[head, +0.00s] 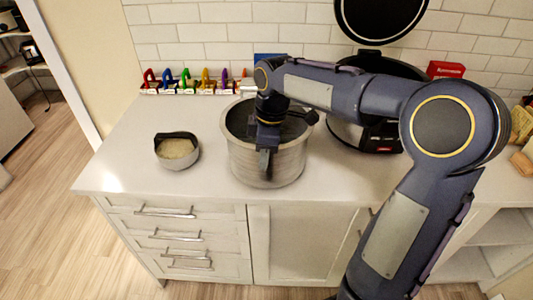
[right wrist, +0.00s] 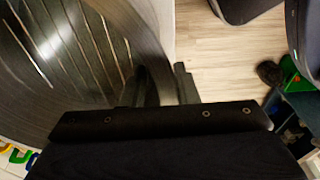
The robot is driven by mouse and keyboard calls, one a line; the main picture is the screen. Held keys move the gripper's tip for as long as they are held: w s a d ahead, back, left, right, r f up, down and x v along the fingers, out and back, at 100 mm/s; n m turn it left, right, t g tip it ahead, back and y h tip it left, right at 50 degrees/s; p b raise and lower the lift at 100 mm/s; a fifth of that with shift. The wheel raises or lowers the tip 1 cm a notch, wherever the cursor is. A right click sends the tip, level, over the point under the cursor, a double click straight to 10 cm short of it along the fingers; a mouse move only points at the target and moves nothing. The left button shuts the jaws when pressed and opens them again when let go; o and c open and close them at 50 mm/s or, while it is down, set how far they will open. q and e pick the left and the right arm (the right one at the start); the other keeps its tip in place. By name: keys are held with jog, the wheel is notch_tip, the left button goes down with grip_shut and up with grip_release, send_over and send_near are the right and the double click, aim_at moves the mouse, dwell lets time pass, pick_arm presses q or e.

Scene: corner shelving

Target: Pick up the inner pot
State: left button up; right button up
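The inner pot (head: 270,168) is a large ribbed silver-metal pot standing near the counter's front edge. My right gripper (head: 266,157) reaches down over the pot's near rim. In the right wrist view, the pot's curved, ridged inside (right wrist: 62,65) fills the left. There, the fingers of my right gripper (right wrist: 162,85) stand apart, one inside the pot and one outside, with the wall between them. I cannot see a firm grip on the wall. My right arm hides part of the pot's opening. My left gripper is not in view.
A black cooker (head: 375,133) with a raised lid (head: 380,18) stands right of the pot, partly behind my arm. A small bowl (head: 177,152) with pale contents stands left. Colourful items (head: 195,83) line the wall. The counter (head: 125,165) is clear at the far left.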

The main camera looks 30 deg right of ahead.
grip_shut()
jog(key=shift+r, duration=0.1)
dwell(1.3)
